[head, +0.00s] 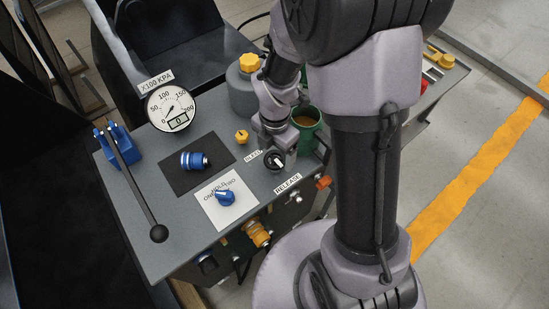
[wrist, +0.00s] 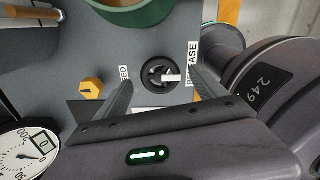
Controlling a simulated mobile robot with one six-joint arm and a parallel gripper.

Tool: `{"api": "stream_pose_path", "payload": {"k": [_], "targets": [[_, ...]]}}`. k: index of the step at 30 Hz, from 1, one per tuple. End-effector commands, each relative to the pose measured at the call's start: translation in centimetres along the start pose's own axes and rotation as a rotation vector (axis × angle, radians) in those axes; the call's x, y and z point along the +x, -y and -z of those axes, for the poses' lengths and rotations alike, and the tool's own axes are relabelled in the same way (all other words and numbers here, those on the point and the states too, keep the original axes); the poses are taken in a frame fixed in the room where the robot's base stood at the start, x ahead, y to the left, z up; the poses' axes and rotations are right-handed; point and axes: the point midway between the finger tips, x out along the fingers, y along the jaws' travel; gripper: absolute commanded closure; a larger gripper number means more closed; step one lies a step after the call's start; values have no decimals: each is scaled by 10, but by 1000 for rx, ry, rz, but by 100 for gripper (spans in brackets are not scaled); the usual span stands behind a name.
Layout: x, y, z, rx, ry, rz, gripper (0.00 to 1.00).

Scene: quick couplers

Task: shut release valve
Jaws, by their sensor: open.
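The release valve is a round black knob (head: 275,160) with a white pointer mark, on the grey bench top beside the RELEASE label (head: 287,184). In the wrist view the knob (wrist: 155,72) lies between my two fingers in the picture, its white mark turned toward the RELEASE label (wrist: 191,64). My gripper (head: 273,148) is right over the knob and partly covers it in the head view. In the wrist view my gripper (wrist: 161,84) is open, one finger on each side of the knob. I cannot tell whether the fingers touch it.
A yellow bleed knob (head: 242,136) is close by on the left. A green cup (head: 308,122) stands just behind. A gauge (head: 171,107) shows 0. A blue selector (head: 225,197), a blue coupler (head: 194,160) and a black-handled lever (head: 134,180) are farther left.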

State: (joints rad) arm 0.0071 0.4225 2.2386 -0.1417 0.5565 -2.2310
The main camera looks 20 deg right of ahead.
Motion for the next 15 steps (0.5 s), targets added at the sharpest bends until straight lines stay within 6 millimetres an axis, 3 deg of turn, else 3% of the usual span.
{"api": "stream_pose_path", "payload": {"k": [3,12,15], "targets": [[13,0,0,1,-1,1,19],[14,0,0,0,0,0,19],[14,0,0,0,0,0,37]]}}
